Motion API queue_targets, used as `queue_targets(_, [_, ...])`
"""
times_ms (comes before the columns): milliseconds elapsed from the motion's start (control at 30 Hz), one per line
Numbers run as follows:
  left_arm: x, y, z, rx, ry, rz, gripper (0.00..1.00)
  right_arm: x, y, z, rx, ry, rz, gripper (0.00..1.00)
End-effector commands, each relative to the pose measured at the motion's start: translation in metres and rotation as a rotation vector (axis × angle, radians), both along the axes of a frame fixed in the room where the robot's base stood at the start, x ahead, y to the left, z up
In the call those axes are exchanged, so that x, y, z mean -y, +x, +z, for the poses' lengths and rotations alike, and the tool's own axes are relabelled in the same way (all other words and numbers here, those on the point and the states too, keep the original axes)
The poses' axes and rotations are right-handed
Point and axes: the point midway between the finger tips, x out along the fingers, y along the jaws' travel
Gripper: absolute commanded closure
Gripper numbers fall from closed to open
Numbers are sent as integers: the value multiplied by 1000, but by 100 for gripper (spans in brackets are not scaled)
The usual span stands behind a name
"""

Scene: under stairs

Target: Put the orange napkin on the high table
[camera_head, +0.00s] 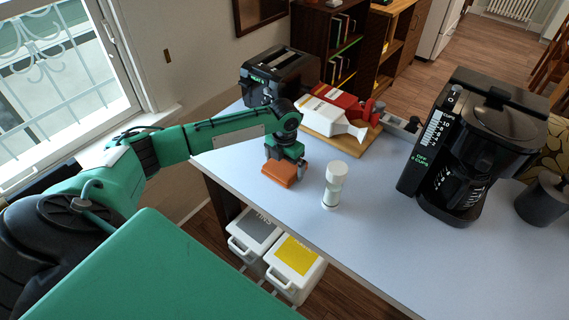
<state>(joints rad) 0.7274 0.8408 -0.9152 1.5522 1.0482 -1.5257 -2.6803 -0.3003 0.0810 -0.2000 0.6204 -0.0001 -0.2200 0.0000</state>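The orange napkin (280,174) is a small folded block at the near left part of the high table (375,215), a pale blue-grey counter. My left gripper (284,160) is directly above the napkin, pointing down, with its fingers at the napkin's top. The fingertips are hidden or too small to tell whether they are closed on it. The napkin appears at or just over the tabletop; I cannot tell whether it touches. My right gripper is not in view.
A white-capped shaker (333,185) stands just right of the napkin. A black toaster (280,75) and a wooden board (338,125) with red and white items are behind. A coffee maker (470,145) stands right. White bins (294,265) are below the table edge.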

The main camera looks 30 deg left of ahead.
Motion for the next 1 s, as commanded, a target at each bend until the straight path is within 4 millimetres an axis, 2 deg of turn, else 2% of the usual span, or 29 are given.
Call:
queue_targets(267, [0,1,10,2,0,0,0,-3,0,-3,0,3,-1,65])
queue_targets(367, [0,1,25,4,1,0,0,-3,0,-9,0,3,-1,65])
queue_targets(700, [0,1,97,4,0,0,0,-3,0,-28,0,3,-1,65])
queue_targets(800, [0,1,111,2,-1,0,0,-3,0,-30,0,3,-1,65])
queue_targets(1000, [0,0,123,0,0,1,0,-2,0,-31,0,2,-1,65])
